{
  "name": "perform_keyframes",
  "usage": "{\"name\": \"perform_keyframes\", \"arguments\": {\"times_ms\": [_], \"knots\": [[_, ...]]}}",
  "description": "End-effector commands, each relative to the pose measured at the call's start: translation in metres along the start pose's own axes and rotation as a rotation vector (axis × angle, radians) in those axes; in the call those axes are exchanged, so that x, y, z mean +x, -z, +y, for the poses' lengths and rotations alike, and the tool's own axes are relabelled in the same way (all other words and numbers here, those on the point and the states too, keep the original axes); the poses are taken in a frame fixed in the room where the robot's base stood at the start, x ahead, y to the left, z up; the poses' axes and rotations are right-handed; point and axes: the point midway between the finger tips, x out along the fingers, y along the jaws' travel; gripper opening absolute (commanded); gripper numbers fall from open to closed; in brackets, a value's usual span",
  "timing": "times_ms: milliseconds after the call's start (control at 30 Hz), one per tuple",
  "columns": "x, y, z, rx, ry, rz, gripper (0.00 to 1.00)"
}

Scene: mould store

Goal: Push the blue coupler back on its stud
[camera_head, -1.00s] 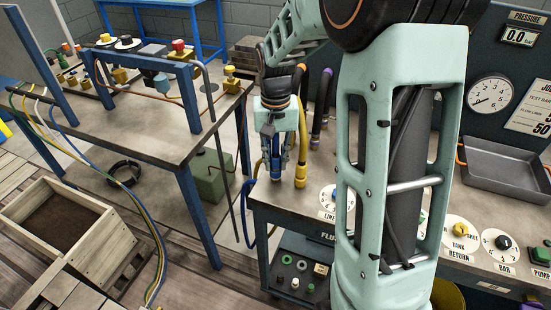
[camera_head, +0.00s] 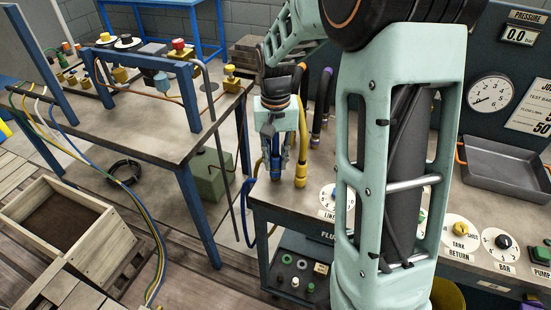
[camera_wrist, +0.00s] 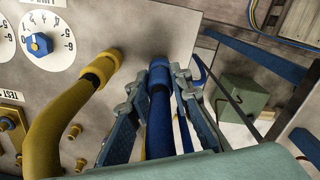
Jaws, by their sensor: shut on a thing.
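The blue coupler (camera_wrist: 159,77) is on the end of a blue hose (camera_wrist: 160,130) in the wrist view, close to the pale bench top. My gripper (camera_wrist: 162,88) has its fingers on both sides of the coupler and is shut on it. In the head view my gripper (camera_head: 276,165) points down at the corner of the bench, with the blue hose (camera_head: 248,205) hanging beside it. The stud is hidden under the coupler, and I cannot tell how far the coupler sits on it.
A yellow hose (camera_wrist: 65,115) with its coupler (camera_wrist: 101,69) stands close beside my gripper. Purple (camera_head: 317,125) and other hoses stand behind. A blue-knobbed dial (camera_wrist: 40,44) and brass studs (camera_wrist: 74,131) are on the panel. A blue-legged table (camera_head: 198,215) is left across a gap.

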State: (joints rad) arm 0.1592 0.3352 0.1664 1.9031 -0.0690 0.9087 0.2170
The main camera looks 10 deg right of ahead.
Motion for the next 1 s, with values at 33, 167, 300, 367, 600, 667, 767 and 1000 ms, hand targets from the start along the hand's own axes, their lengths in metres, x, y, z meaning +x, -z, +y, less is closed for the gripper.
{"name": "perform_keyframes", "arguments": {"times_ms": [33,167,300,367,600,667,767,1000], "knots": [[0.001,0.0,0.0,0.0,0.0,0.001,0.0],[0.001,0.0,0.0,0.0,0.0,0.0,0.0],[0.001,0.0,0.0,0.0,0.0,0.0,0.29],[0.001,0.0,0.0,0.0,0.0,0.0,0.35],[0.001,0.0,0.0,0.0,0.0,0.0,0.39],[0.001,0.0,0.0,0.0,0.0,-0.001,0.39],[-0.004,0.0,0.0,0.0,0.0,0.001,0.39],[-0.047,0.001,0.0,0.001,0.001,0.005,0.39]]}}
